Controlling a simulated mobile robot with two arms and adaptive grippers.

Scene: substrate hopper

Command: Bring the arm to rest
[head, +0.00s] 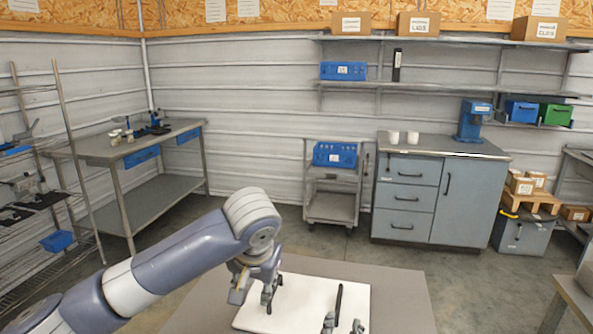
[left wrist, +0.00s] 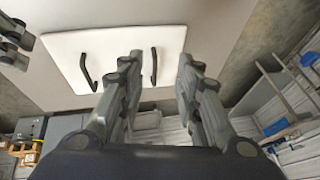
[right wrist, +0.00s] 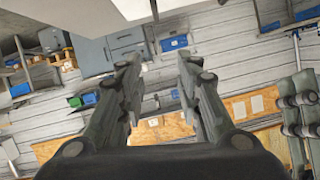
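A white panel (head: 308,292) with two dark bar handles lies on a grey-brown table (head: 405,300). The right-hand handle (head: 338,302) is clear in the head view; the other is partly hidden by my left gripper (head: 256,287). In the left wrist view the panel (left wrist: 118,45) shows both handles, and one handle (left wrist: 153,66) appears between the spread fingers of my left gripper (left wrist: 158,68), apart from both. My right gripper (head: 343,325) shows only its fingertips at the bottom of the head view, over the panel's near part. In the right wrist view its fingers (right wrist: 158,68) are spread and empty.
A workbench (head: 100,150) and wire shelves (head: 35,200) stand at the left. A small cart (head: 332,205) with a blue bin (head: 335,154) and a grey cabinet (head: 432,190) stand along the back wall. The floor between them and the table is clear.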

